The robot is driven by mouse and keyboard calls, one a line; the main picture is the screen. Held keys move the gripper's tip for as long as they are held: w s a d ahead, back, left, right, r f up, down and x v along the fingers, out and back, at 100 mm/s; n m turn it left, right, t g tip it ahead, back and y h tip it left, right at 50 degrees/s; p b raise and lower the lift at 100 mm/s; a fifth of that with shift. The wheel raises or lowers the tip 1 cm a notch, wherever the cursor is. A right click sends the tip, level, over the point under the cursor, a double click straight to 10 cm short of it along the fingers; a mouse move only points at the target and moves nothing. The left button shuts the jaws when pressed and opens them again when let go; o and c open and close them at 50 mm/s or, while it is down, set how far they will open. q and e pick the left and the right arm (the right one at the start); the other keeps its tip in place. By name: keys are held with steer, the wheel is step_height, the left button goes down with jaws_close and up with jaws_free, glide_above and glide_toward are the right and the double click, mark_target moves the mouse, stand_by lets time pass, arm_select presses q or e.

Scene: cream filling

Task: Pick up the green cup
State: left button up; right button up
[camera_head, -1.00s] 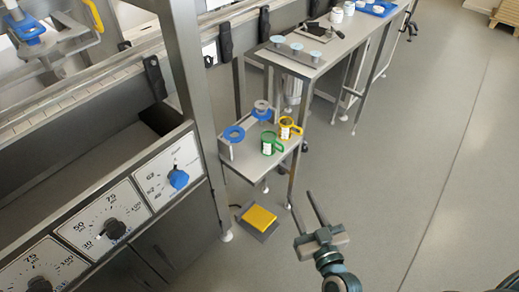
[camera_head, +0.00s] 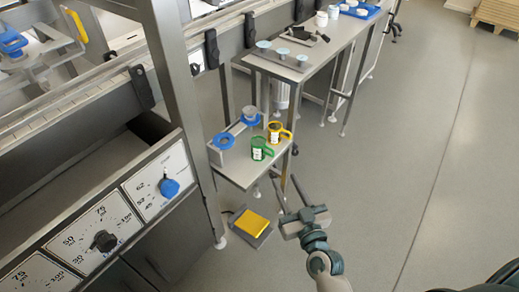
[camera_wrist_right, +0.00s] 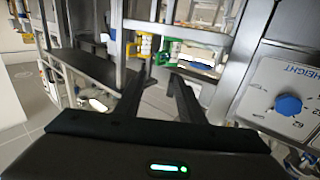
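The green cup (camera_head: 261,149) stands on a small grey side shelf (camera_head: 240,176), with its handle to the right and a white label on its side. In the right wrist view the green cup (camera_wrist_right: 172,50) shows ahead, beyond the fingertips. My right gripper (camera_head: 285,178) is open and empty, below and to the right of the cup, apart from it. In the wrist view its two fingers (camera_wrist_right: 160,77) are spread with nothing between them. My left gripper is not in view.
A yellow cup (camera_head: 274,131) stands close behind the green one. Blue ring holders (camera_head: 225,141) are at the shelf's left. A yellow pedal (camera_head: 251,223) lies on the floor below. A control panel with a blue knob (camera_head: 169,187) is at left.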

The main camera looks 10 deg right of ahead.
glide_toward(263, 152)
steer(key=shift+w+d+r, duration=0.2)
steer(key=shift+d+r, duration=0.65)
steer(key=shift+d, duration=0.1)
steer(key=w, duration=0.5)
steer(key=shift+w+a+f, duration=0.1)
steer(key=shift+f, duration=0.1)
jaws_close()
